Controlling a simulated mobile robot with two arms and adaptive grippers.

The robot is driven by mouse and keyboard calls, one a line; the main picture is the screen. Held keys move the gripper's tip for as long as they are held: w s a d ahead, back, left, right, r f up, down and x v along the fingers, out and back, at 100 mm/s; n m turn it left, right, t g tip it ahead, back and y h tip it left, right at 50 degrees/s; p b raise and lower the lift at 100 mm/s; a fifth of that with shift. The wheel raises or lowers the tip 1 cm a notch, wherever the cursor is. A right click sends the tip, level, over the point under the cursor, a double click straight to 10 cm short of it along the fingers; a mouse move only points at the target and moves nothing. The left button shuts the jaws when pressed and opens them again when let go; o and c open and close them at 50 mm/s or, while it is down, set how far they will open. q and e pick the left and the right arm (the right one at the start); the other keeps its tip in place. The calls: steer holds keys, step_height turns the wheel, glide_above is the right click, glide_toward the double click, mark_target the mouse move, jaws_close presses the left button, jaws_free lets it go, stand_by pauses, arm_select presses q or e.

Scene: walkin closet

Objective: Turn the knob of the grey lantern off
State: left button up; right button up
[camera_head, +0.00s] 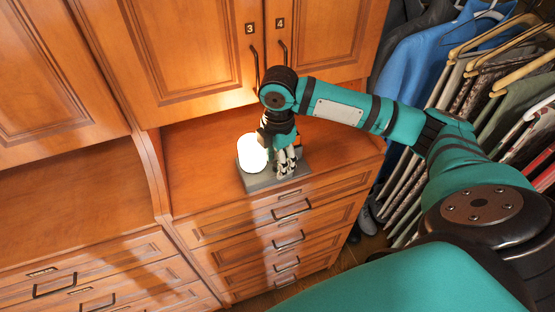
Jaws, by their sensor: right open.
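The grey lantern stands on the wooden counter of the cabinet, near the middle of the head view. Its white globe (251,153) is brightly lit, and its flat grey base (262,184) lies under it. My right gripper (286,170) points down over the right part of the base, just right of the globe. Its fingers are open and close to the base. I cannot tell whether they touch the lantern. The knob is hidden behind the gripper. My left gripper is out of view.
Cabinet doors (190,50) marked 3 and 4, with dark handles, rise behind the counter (195,180). Drawers (290,236) with handles are below it. Clothes on hangers (480,75) fill the right side. The counter left of the lantern is clear.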

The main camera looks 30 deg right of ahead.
step_height(320, 180, up, 12)
steer(key=shift+f, duration=0.15)
steer(key=shift+s, duration=0.1)
stand_by(0.3)
